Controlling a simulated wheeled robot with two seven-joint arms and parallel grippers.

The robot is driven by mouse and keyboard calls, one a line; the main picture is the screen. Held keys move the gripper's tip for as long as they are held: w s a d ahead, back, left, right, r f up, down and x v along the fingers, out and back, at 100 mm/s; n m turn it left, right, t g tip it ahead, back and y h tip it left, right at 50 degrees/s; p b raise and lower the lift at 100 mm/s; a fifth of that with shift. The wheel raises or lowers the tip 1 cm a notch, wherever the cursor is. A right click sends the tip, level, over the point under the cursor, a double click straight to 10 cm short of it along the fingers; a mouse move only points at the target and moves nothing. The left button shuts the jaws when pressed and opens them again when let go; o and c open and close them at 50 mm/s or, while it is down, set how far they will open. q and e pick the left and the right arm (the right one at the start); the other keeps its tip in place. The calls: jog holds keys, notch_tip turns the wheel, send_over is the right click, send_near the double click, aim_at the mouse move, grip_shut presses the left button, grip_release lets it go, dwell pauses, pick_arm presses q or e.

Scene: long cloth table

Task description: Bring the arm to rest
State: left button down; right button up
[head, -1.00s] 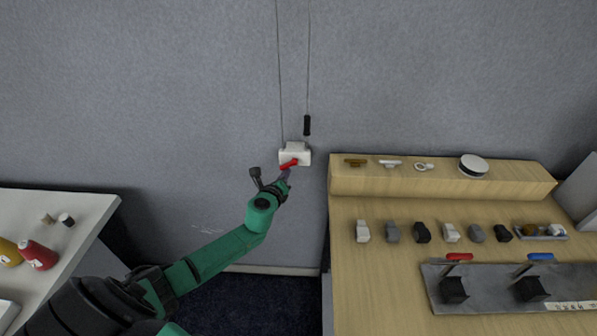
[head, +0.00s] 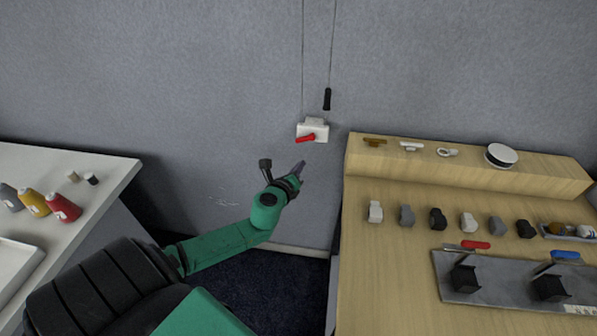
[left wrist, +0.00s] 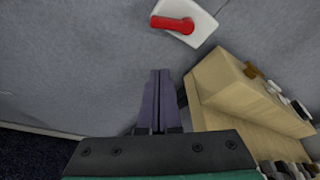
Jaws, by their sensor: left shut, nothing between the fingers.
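My left gripper (head: 299,168) is at the end of the green arm that comes in from the lower left in the head view. Its fingers are together and empty, also in the left wrist view (left wrist: 157,100). A white wall box (head: 313,128) with a red lever (head: 306,138) is on the grey wall, above and a little right of the fingertips. The red lever also shows in the left wrist view (left wrist: 172,24), apart from the fingers. My right gripper is not in view.
A wooden bench (head: 390,260) with a raised shelf, several small blocks and a metal plate (head: 510,278) stands at right. A white table (head: 110,168) with several bottles stands at left. A cord with a black handle (head: 327,99) hangs on the wall. Between the tables is open floor.

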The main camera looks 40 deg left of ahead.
pick_arm(q)
jog(key=v, duration=0.2)
jog(key=shift+s+d+r, duration=0.1)
jog(key=shift+s+d, duration=0.05)
jog(key=shift+s, duration=0.05)
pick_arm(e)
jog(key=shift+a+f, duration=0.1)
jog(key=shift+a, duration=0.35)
